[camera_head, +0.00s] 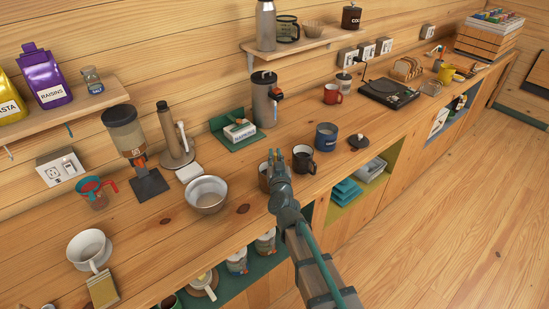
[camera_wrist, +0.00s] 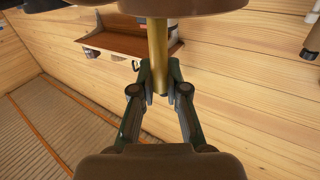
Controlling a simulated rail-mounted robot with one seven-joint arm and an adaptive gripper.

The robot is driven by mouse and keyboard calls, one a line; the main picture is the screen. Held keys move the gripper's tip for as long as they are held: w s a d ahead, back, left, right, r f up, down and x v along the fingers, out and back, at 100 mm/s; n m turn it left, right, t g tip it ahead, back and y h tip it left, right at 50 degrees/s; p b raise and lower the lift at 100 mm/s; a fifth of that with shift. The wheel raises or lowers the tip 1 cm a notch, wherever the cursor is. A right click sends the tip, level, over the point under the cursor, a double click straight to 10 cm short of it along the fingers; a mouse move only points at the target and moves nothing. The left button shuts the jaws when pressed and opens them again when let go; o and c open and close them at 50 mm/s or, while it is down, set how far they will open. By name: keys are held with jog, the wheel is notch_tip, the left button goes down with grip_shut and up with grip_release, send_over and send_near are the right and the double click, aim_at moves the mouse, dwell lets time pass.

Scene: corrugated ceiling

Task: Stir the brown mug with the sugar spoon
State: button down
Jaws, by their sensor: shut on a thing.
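My gripper (camera_head: 278,158) is above the front part of the counter, between a brown mug (camera_head: 263,178) on its left and a black mug (camera_head: 303,160) on its right. The gripper partly hides the brown mug. In the wrist view, the gripper (camera_wrist: 158,90) is shut on a brass-coloured rod (camera_wrist: 158,50), which looks like the sugar spoon's handle. The rod runs to the edge of a brown rounded thing (camera_wrist: 200,7), likely the brown mug, at the top of that view. The spoon's bowl is hidden; I cannot tell whether it is inside the mug.
A blue mug (camera_head: 326,136) and a small dark lid-like thing (camera_head: 359,142) stand to the right. A metal bowl (camera_head: 206,194) stands to the left. Behind are a tall grinder or flask (camera_head: 265,98) and a napkin box (camera_head: 240,131). A shelf (camera_head: 300,46) hangs above.

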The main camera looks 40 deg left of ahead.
jog(key=shift+s+d+p, duration=0.45)
jog(key=shift+d, duration=0.05)
jog(key=shift+w+a+p, duration=0.3)
jog(key=shift+w+a, duration=0.1)
notch_tip(320, 180, up, 12)
jog(key=s+p, duration=0.1)
jog(key=p, duration=0.2)
jog(key=shift+a, duration=0.15)
dwell(1.4)
dwell(0.4)
jog(key=shift+r, duration=0.1)
